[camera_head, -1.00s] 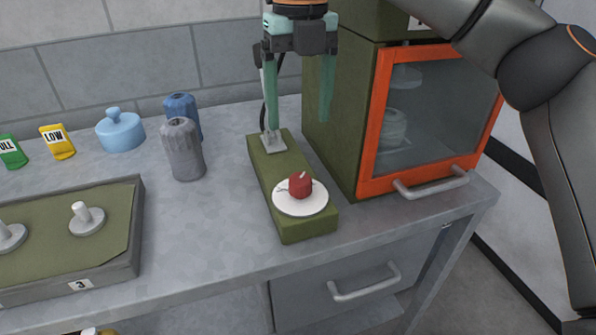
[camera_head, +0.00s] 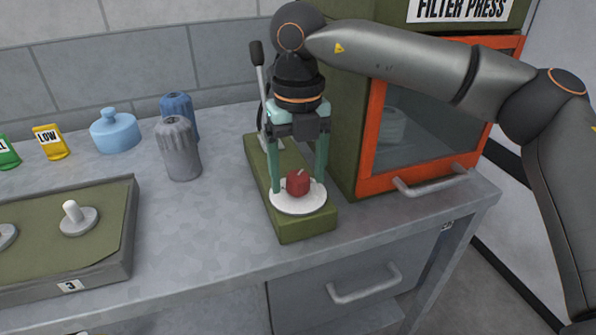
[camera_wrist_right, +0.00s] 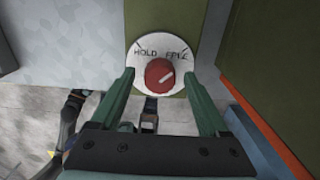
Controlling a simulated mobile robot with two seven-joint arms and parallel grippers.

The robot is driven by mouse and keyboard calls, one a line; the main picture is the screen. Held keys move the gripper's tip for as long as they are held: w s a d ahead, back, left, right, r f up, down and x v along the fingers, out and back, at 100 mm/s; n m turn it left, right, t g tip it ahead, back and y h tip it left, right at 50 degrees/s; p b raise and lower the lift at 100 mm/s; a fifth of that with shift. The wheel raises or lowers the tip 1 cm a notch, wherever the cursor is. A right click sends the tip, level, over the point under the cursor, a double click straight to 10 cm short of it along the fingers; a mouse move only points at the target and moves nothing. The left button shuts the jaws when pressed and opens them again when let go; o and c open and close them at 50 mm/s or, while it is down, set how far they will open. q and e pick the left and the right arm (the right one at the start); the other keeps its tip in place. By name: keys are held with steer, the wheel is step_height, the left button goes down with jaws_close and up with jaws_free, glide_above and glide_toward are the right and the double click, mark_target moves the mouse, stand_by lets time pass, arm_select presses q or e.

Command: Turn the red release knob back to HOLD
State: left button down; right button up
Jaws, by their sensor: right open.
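The red release knob (camera_head: 298,183) stands on a round white dial (camera_head: 298,203) on the green base block (camera_head: 306,226). In the right wrist view the knob (camera_wrist_right: 159,73) carries a pale pointer line, slanting up to the right, toward the FREE side. The word HOLD is on the dial's left. My right gripper (camera_head: 298,186) points down with its green fingers apart, one on each side of the knob. The fingers look clear of the knob. The right wrist view also shows the open fingers (camera_wrist_right: 166,75). My left gripper is not in view.
A black-handled lever (camera_head: 258,62) rises behind the base block. The orange-framed filter press cabinet (camera_head: 366,150) stands close on the right. Grey (camera_head: 178,148) and blue (camera_head: 180,108) ribbed cylinders stand to the left. Bare bench lies between the tray (camera_head: 118,262) and the block.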

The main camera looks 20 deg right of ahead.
jaws_close()
stand_by(0.6)
